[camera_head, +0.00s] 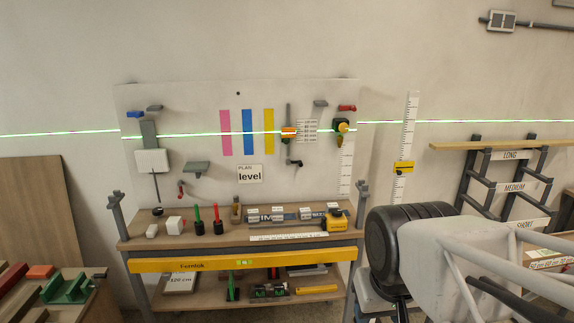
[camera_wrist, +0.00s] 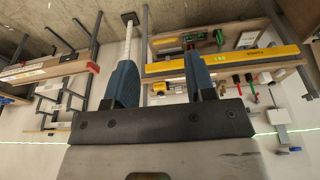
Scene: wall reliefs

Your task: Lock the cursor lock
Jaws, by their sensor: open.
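A white graduated staff (camera_head: 411,120) stands against the wall right of the panel. A yellow cursor (camera_head: 403,167) with a small dark part sits on it, below the green laser line; its lock is too small to read. Another cursor, orange and yellow (camera_head: 289,132), sits on a dark vertical rail on the panel, at the line. In the wrist view my gripper (camera_wrist: 162,78) is open and empty, with two blue fingers apart. The staff (camera_wrist: 128,48) runs behind the finger at left, and its cursor is not visible there. In the head view my fingertips cannot be made out.
A workbench (camera_head: 140,242) with a yellow level (camera_head: 240,259), pens, blocks and a yellow device (camera_head: 335,223) stands below the panel (camera_head: 215,180). A rack labelled LONG, MEDIUM and SHORT (camera_head: 512,187) is at right. The wall beside the staff looks clear.

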